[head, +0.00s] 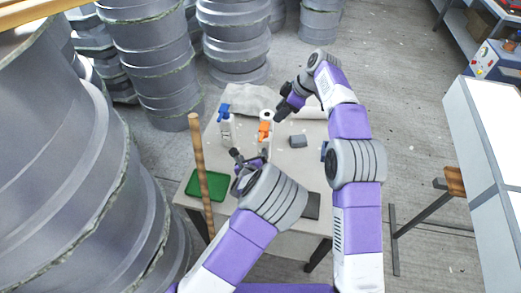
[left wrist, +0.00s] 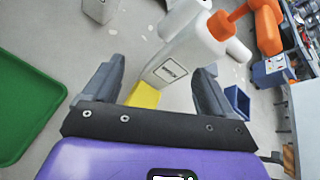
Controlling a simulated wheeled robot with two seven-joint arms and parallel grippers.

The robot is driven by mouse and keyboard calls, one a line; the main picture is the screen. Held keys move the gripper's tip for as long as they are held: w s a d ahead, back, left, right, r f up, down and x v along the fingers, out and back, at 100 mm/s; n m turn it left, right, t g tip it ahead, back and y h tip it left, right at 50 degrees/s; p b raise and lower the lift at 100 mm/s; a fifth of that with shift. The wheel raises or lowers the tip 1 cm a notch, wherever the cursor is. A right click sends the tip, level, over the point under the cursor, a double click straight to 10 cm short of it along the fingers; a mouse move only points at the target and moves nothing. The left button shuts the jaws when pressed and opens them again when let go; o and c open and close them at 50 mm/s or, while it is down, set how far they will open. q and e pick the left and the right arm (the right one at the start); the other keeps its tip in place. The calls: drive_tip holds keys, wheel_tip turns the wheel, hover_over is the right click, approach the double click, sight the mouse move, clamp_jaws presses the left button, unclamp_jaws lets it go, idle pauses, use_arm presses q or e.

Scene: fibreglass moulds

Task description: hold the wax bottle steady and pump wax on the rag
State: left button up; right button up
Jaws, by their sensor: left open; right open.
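A white bottle with an orange pump head (head: 265,131), which I take as the wax bottle, stands on the table. In the left wrist view the white labelled bottle (left wrist: 187,58) is upright beyond and between my left fingertips. My left gripper (head: 249,155) is open and empty on the near side of it; its two fingers also show in the left wrist view (left wrist: 161,65). My right gripper (head: 284,107) is open, above the table to the right of the bottle.
A blue-topped spray bottle (head: 224,125) stands left of the wax bottle. A green tray (head: 206,186) lies at the table's near left, with a wooden pole (head: 200,165) rising beside it. A yellow block (left wrist: 144,95) and a blue box (left wrist: 238,101) are near my left fingers. Large grey moulds (head: 60,150) crowd the left.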

sight(263, 144)
use_arm(q)
drive_tip(key=d+r+m, duration=0.1)
drive_tip(key=m, duration=0.1)
drive_tip(key=w+d+r+m+h, duration=0.1)
drive_tip(key=m, duration=0.1)
drive_tip(key=r+m, duration=0.1)
drive_tip(key=m, duration=0.1)
drive_tip(key=shift+w+d+t+h, duration=0.15)
drive_tip(key=shift+d+t+h, duration=0.25)
drive_tip(key=shift+x, duration=3.7)
drive_tip(key=c, duration=1.2)
